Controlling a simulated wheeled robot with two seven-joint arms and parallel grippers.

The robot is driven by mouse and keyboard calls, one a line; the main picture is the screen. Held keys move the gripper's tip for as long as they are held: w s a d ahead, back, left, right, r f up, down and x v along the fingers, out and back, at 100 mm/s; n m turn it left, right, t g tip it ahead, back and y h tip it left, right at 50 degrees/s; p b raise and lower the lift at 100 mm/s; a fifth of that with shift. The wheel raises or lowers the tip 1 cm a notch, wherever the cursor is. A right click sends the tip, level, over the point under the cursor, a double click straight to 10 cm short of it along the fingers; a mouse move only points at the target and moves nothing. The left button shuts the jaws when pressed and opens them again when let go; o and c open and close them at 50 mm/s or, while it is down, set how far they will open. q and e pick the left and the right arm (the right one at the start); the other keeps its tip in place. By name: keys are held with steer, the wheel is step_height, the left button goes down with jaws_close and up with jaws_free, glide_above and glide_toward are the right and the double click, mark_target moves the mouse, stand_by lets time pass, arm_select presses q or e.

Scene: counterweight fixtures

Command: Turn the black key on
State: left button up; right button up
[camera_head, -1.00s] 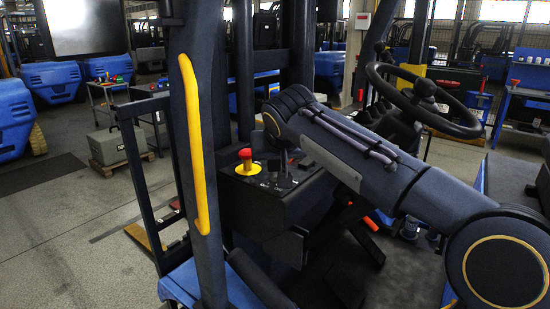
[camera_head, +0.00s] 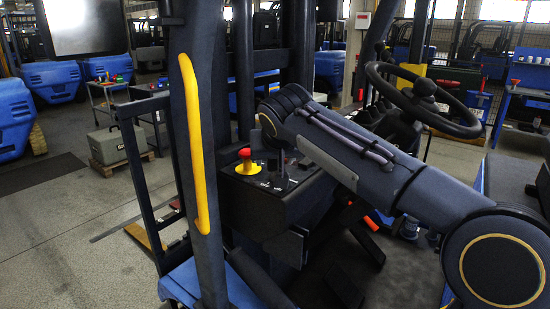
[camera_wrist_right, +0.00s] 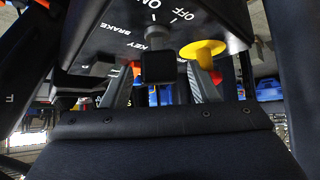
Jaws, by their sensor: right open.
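The black key (camera_wrist_right: 158,67) shows in the right wrist view as a dark block under the control panel's KEY, ON and OFF lettering. Its exact turn angle is hard to tell. My right gripper (camera_wrist_right: 168,88) is open, with one grey finger on each side of the key in that view; I cannot tell whether either finger touches it. In the head view my right gripper (camera_head: 281,163) points down at the black control panel (camera_head: 262,218), and the key itself is not clear there. My left gripper is in neither view.
A red stop button on a yellow base (camera_head: 247,166) stands close left of my right gripper; its yellow base (camera_wrist_right: 202,48) also shows in the wrist view. A dark post with a yellow handrail (camera_head: 194,140) rises at left. A steering wheel (camera_head: 445,120) is behind my right arm.

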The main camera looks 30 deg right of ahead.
steer(key=v, duration=0.7)
steer(key=shift+s+r, duration=0.25)
steer(key=shift+s, duration=0.05)
steer(key=shift+a, duration=0.1)
steer(key=s+a+f+n+g+y+p, duration=0.1)
steer(key=s+a+f+y+p, duration=0.1)
steer(key=s+f, duration=1)
steer(key=s+a+f+n+g+y+p, duration=0.1)
steer(key=s+a+f+y, duration=0.4)
steer(key=s+f, duration=0.6)
steer(key=a+f+p, duration=0.1)
steer(key=a, duration=0.1)
steer(key=shift+s+a+f+n+g, duration=0.25)
steer(key=shift+s+n+g, duration=0.05)
steer(key=shift+s+n, duration=0.1)
